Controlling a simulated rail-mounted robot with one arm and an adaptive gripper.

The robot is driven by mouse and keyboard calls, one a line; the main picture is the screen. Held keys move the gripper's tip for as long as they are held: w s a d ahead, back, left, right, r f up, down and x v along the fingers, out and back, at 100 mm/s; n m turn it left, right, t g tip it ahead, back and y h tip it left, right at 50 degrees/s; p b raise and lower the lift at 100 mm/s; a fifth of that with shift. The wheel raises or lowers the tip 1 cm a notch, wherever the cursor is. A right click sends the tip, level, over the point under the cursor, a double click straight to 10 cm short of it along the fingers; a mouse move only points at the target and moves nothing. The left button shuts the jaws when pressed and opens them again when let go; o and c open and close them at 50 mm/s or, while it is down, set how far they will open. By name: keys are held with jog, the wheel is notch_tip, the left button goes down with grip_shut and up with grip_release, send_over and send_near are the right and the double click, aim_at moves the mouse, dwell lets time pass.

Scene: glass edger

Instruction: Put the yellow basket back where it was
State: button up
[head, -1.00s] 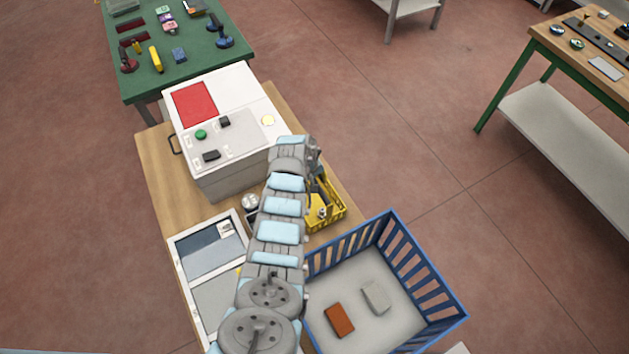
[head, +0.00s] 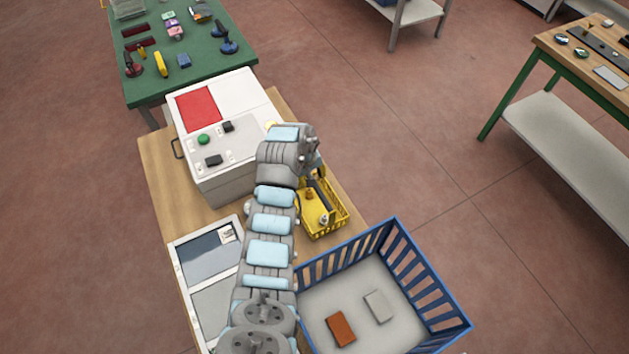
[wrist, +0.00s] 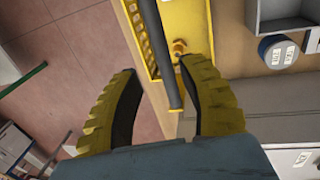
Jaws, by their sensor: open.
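The yellow basket (head: 326,217) stands on the wooden table between the white machine and the blue crate. Small items lie in it, and its upper left part is hidden by my arm in the head view. In the wrist view the basket (wrist: 185,25) shows at the top, with a dark bar (wrist: 168,55) running along it, perhaps its handle. My gripper (wrist: 160,85) is open, with the lower end of the bar between its two yellow fingers. I cannot tell whether the fingers touch it. My fingertips are hidden in the head view.
A blue crate (head: 408,262) with an orange block (head: 341,329) and a grey block (head: 379,306) stands close to the basket. The white machine (head: 240,95) with a red panel is behind my arm. A framed panel (head: 178,262) lies at left.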

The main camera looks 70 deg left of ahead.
jog(key=shift+s+r, duration=0.2)
jog(key=shift+r, duration=0.75)
jog(key=shift+s+r, duration=0.15)
jog(key=shift+r, duration=0.75)
